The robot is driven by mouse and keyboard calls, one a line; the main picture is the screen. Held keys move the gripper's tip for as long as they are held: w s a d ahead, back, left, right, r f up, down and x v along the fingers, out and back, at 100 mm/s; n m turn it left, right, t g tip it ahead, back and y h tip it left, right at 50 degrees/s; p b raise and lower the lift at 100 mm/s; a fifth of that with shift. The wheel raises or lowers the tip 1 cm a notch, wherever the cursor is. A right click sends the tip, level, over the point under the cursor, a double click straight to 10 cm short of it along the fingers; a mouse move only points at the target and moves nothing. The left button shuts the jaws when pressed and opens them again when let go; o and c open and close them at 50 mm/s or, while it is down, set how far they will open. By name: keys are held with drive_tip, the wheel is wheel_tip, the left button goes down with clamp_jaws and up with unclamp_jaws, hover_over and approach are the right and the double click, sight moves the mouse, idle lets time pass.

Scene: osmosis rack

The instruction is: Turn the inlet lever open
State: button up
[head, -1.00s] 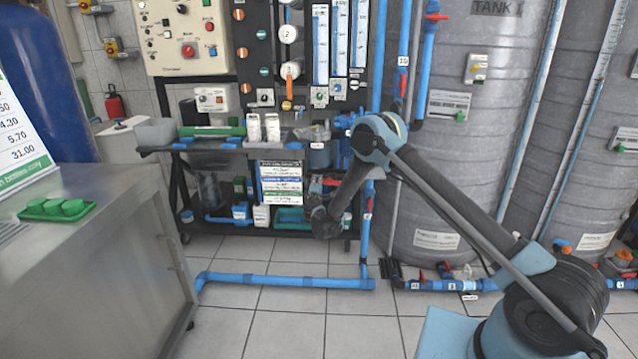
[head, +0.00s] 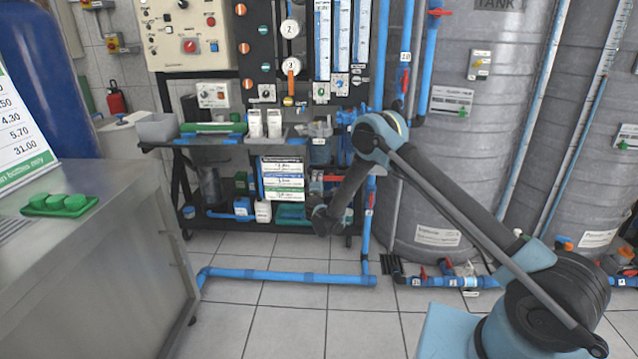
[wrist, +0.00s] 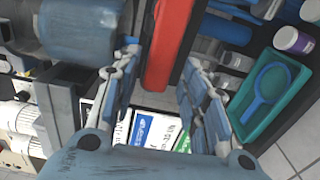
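A long red bar (wrist: 168,45), which looks like a lever handle, runs down from the top of the wrist view. I cannot tell for sure that it is the inlet lever. The bar's lower end shows between the fingers, and nothing is visibly gripped. I cannot tell how far beyond the fingertips it lies. In the head view my wrist (head: 326,215) hangs before the rack's lower shelf.
A grey-blue cylinder (wrist: 85,28) is close left of the fingers. A teal tray (wrist: 270,92) with a blue round-headed tool is at right. Blue floor pipe (head: 290,277), steel counter (head: 100,240) and grey tanks (head: 460,130) surround clear tiled floor.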

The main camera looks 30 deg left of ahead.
drive_tip(key=v, duration=1.2)
idle(0.6)
